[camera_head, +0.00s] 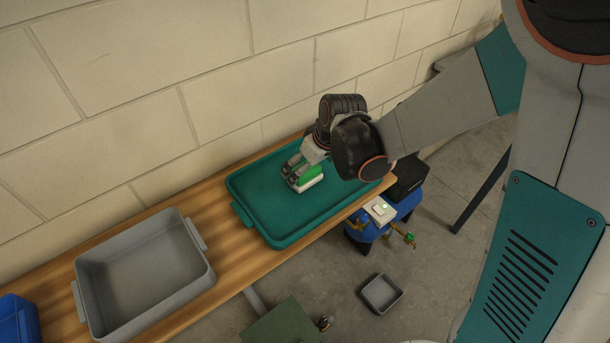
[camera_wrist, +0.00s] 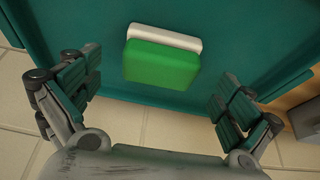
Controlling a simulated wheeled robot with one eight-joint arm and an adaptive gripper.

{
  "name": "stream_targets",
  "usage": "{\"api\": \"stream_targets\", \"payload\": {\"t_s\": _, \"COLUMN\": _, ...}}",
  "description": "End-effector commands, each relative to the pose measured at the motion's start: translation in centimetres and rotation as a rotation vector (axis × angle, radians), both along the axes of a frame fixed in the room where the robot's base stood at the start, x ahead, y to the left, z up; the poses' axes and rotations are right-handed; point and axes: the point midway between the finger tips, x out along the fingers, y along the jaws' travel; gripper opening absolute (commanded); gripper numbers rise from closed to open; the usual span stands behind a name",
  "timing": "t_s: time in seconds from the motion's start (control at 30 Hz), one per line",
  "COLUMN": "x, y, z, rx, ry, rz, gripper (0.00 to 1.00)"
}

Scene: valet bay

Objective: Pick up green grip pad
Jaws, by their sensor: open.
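The green grip pad (camera_head: 308,175) is a bright green block with a white layer along one side. It lies in the teal tray (camera_head: 258,222) on the wooden bench. In the wrist view the pad (camera_wrist: 162,62) is upper centre, between and ahead of my gripper's fingers. My gripper (camera_head: 302,172) is over the tray at the pad and hides part of it. In the wrist view my gripper (camera_wrist: 160,98) is wide open, with clear gaps between each finger and the pad.
A grey bin (camera_head: 145,275) stands left of the tray on the wooden bench (camera_head: 231,262). A blue bin (camera_head: 18,322) is at the far left. A block wall (camera_head: 120,90) runs close behind. On the floor are a small grey tray (camera_head: 380,294) and a blue object (camera_head: 366,234) with a white top.

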Motion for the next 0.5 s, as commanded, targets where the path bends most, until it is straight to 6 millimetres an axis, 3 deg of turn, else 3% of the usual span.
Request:
{"api": "stream_targets", "payload": {"t_s": 0.2, "x": 1.0, "y": 0.8, "z": -3.3, "rx": 0.000, "ry": 0.000, "rz": 0.001, "gripper": 0.98}}
{"api": "stream_targets", "payload": {"t_s": 0.47, "x": 1.2, "y": 0.9, "z": -3.5, "rx": 0.000, "ry": 0.000, "rz": 0.000, "gripper": 0.98}}
{"api": "stream_targets", "payload": {"t_s": 0.5, "x": 1.2, "y": 0.9, "z": -3.5, "rx": 0.000, "ry": 0.000, "rz": 0.000, "gripper": 0.94}}
